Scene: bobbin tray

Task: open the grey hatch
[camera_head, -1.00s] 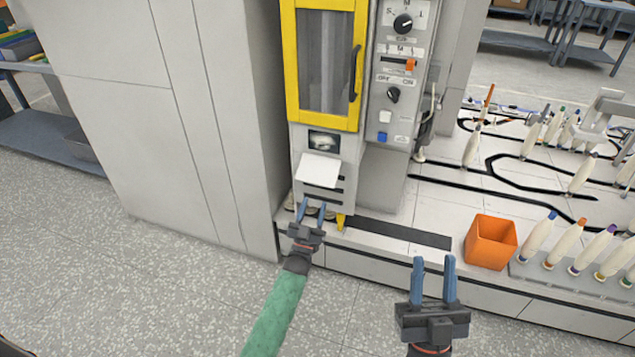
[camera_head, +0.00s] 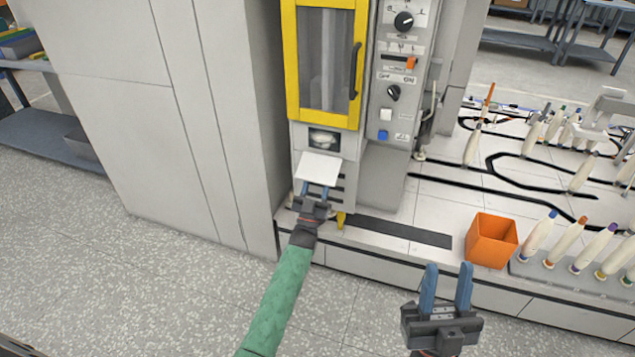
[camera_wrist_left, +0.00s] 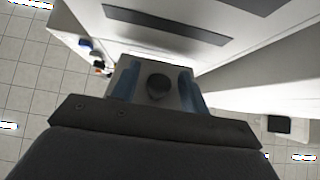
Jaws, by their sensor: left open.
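The likely grey hatch is the pale flap (camera_head: 319,167) on the machine's lower front, below a small dark window. It juts out from the front, and I cannot tell how far it is open. My left gripper (camera_head: 317,188) is open, its fingertips just below the flap's near edge. In the left wrist view the left gripper (camera_wrist_left: 160,90) has its blue fingers on either side of a dark round knob (camera_wrist_left: 158,87) on a grey surface, apparently not gripping it. My right gripper (camera_head: 446,288) is open and empty at the lower right.
A yellow-framed door (camera_head: 291,70) with a dark handle is above the flap. A control panel (camera_head: 398,60) with knobs is to its right. An orange bin (camera_head: 491,241) and several bobbins (camera_head: 540,233) stand on the white bench to the right. A tall grey cabinet (camera_head: 120,90) stands left.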

